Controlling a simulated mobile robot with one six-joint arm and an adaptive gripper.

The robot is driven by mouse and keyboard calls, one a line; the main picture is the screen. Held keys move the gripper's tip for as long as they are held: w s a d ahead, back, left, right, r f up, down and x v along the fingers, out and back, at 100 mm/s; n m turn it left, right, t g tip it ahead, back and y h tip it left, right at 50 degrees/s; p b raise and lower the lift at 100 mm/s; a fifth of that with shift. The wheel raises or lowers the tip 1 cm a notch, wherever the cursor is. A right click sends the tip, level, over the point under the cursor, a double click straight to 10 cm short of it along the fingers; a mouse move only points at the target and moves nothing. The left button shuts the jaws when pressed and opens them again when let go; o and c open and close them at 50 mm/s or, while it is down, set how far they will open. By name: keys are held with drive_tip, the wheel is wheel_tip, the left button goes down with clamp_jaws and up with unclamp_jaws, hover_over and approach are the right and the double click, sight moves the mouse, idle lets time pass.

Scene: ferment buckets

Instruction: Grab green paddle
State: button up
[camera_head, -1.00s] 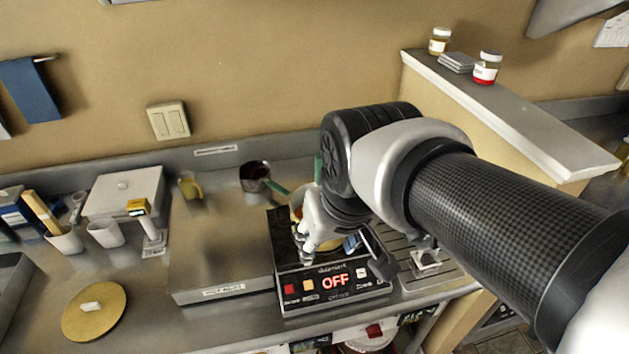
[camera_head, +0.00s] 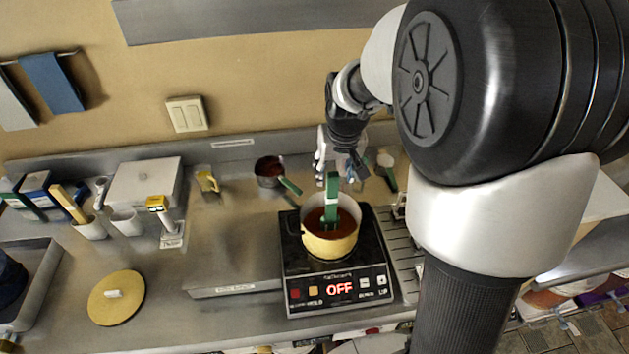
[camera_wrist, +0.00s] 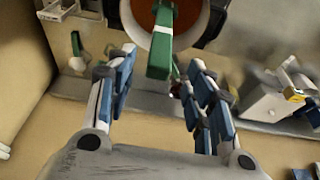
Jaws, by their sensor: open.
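The green paddle (camera_head: 332,198) stands upright, slightly tilted, in a yellow pot (camera_head: 330,243) of reddish-brown liquid; its lower end is hidden in the liquid. A white band crosses its handle. My gripper (camera_head: 340,172) is open and empty, close to the top of the paddle on the wall side. In the wrist view, the paddle (camera_wrist: 161,42) reaches from the pot (camera_wrist: 130,18) so that its handle end appears between the two blue-padded fingers of my gripper (camera_wrist: 162,60). I see no finger clearly touching it.
The pot stands on a black hot plate (camera_head: 343,294) reading OFF. A small saucepan (camera_head: 268,170) with a green handle stands behind left, and a green-handled scoop (camera_head: 389,176) behind right. A round yellow lid (camera_head: 117,310) lies at front left.

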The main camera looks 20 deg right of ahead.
sight(331, 184)
drive_tip(key=x, duration=0.8)
drive_tip(key=shift+w+d+f, duration=0.15)
drive_tip(key=shift+w+f, duration=0.05)
drive_tip(key=shift+w, duration=0.2)
drive_tip(key=shift+s, duration=0.1)
drive_tip(key=shift+c, duration=0.3)
clamp_jaws()
